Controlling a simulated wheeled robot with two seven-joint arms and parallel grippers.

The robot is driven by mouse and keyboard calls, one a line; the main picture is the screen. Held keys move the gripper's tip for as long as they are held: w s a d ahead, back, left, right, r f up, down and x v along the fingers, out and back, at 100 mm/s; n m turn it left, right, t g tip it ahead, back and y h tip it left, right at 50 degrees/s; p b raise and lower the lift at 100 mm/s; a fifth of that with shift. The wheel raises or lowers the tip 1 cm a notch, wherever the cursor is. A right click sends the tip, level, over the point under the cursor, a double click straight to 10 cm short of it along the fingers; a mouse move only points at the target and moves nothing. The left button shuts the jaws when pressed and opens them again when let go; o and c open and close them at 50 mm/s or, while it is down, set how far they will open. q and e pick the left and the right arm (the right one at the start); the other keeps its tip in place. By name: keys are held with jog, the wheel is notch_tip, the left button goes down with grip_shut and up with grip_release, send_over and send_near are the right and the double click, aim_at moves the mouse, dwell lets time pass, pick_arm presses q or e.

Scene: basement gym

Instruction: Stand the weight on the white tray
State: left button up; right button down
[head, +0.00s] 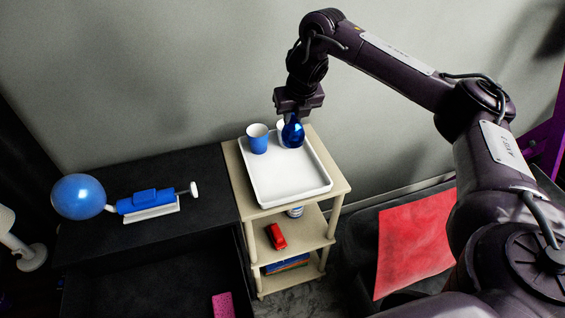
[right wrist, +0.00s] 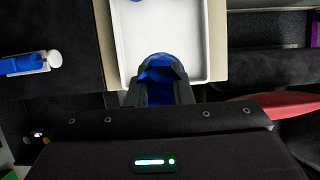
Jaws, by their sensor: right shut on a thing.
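The white tray (head: 290,185) lies on top of a cream shelf unit and also shows in the right wrist view (right wrist: 190,50). My right gripper (head: 292,112) points down over the tray's back part, shut on a glossy dark blue, round-bottomed thing, which I take as the weight (head: 292,134). In the right wrist view the weight (right wrist: 160,75) sits between the fingers. It looks upright; I cannot tell whether its base touches the tray. A blue and white cup (head: 258,139) stands on the tray just left of it. A pale shape, perhaps another cup, is mostly hidden behind the weight. My left gripper is out of view.
The cream shelf unit (head: 243,190) holds a red toy car (head: 276,236) and a can on its middle shelf. A black bench (head: 185,205) to the left bears a blue ball (head: 78,197) and a blue pump (head: 146,202). The tray's front half is clear.

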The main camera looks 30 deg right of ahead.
jog(key=shift+d+f+b, duration=0.1)
jog(key=shift+f+b, duration=4.2)
jog(key=shift+f, duration=5.65)
jog(key=c, duration=1.3)
grip_release()
